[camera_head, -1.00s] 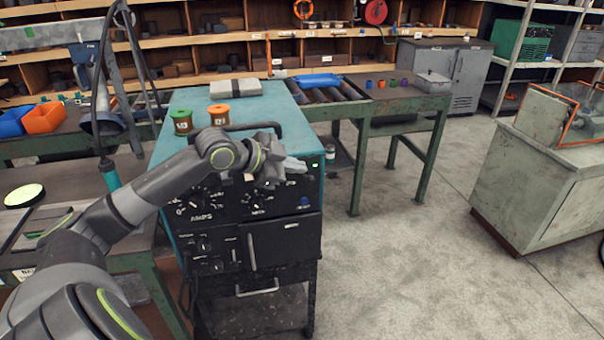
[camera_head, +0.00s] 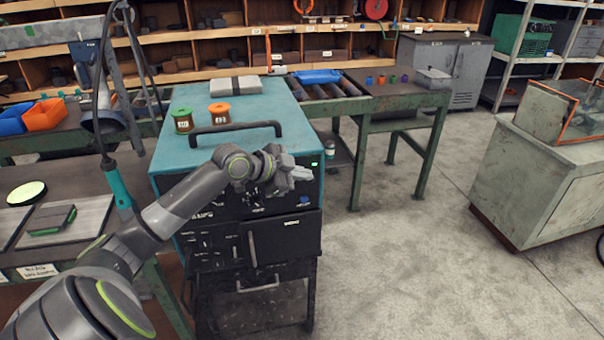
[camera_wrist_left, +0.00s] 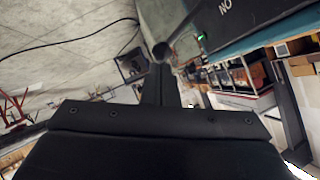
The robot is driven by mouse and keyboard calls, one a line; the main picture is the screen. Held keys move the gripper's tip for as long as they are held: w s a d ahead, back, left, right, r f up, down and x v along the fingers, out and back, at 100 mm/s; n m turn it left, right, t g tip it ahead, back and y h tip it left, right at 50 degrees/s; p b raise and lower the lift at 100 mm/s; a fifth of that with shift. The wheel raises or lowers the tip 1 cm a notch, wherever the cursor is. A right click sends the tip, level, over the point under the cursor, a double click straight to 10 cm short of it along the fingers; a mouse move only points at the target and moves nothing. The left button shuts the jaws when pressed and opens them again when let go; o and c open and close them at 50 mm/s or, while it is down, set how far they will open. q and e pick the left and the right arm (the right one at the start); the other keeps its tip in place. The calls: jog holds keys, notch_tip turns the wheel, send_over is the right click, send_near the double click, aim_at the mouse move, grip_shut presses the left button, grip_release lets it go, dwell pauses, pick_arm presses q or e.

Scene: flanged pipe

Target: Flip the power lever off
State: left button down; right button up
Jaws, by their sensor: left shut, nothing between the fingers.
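The teal-topped power unit (camera_head: 240,107) has a black front panel with dials, switches and a lit green lamp (camera_head: 315,164). My left gripper (camera_head: 300,174) is shut and empty at the upper right of this panel. It hides part of the panel, and I cannot make out the power lever in the head view. In the left wrist view, a dark round knob (camera_wrist_left: 162,52), which looks like the lever's end, shows just beyond my shut fingers (camera_wrist_left: 160,85). Whether they touch is unclear. Near it are the green lamp (camera_wrist_left: 201,36) and "ON" lettering, upside down. My right gripper is out of view.
Two spools, green (camera_head: 182,120) and orange (camera_head: 219,112), a grey case (camera_head: 234,86) and a black handle (camera_head: 236,130) are on top of the unit. A green-legged roller table (camera_head: 362,150) stands behind right.

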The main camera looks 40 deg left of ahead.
pick_arm(q)
jog(key=shift+f, duration=0.15)
jog(key=shift+s+d+f+b, duration=0.15)
jog(key=shift+b, duration=0.3)
